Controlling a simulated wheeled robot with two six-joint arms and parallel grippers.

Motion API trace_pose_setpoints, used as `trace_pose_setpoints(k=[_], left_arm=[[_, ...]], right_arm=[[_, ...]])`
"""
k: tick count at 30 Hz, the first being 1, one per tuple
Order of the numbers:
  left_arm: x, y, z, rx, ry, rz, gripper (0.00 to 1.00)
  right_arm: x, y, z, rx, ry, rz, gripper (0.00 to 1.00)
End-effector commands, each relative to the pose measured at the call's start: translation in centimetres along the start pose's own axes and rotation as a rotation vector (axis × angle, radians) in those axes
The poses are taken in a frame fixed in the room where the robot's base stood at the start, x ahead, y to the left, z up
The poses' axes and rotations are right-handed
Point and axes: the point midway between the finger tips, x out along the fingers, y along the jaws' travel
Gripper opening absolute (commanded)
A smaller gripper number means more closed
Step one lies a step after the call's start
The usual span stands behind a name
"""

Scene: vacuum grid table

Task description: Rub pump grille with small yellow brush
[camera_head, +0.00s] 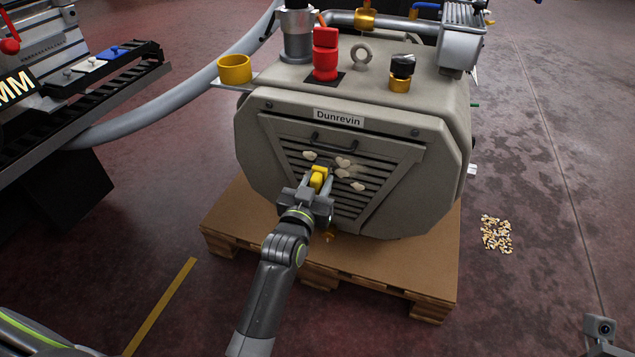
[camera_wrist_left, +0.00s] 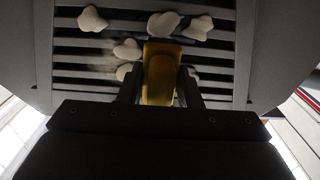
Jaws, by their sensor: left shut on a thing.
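The pump labelled Dunrevin (camera_head: 440,170) stands on a wooden pallet. Its slatted grille (camera_head: 345,212) faces me, with several pale clumps (camera_head: 343,162) and some dusty smear on the slats. My left gripper (camera_head: 318,182) is in front of the grille, shut on the small yellow brush (camera_head: 320,174). In the left wrist view the brush (camera_wrist_left: 161,75) stands between the fingers against the slats, with pale clumps (camera_wrist_left: 163,24) around it. Its bristles are hidden, so I cannot tell if they touch. Part of what may be my right arm shows at the bottom right; its fingers do not show.
A yellow cup (camera_head: 234,70) sits on a bracket at the pump's upper left. The wooden pallet (camera_head: 240,232) juts out below. A pile of pale bits (camera_head: 496,234) lies on the floor at right. A grey hose (camera_head: 170,112) runs to a machine at left.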

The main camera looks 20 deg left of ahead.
Motion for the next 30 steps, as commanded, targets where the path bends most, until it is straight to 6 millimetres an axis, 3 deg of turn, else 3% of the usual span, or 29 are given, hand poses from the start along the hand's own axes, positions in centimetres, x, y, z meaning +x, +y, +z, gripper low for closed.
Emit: trace_pose_setpoints(k=[30], left_arm=[[2.0,0.0,0.0,0.002,0.000,0.000,0.13]], right_arm=[[0.4,0.0,0.0,0.001,0.003,0.001,0.36]])
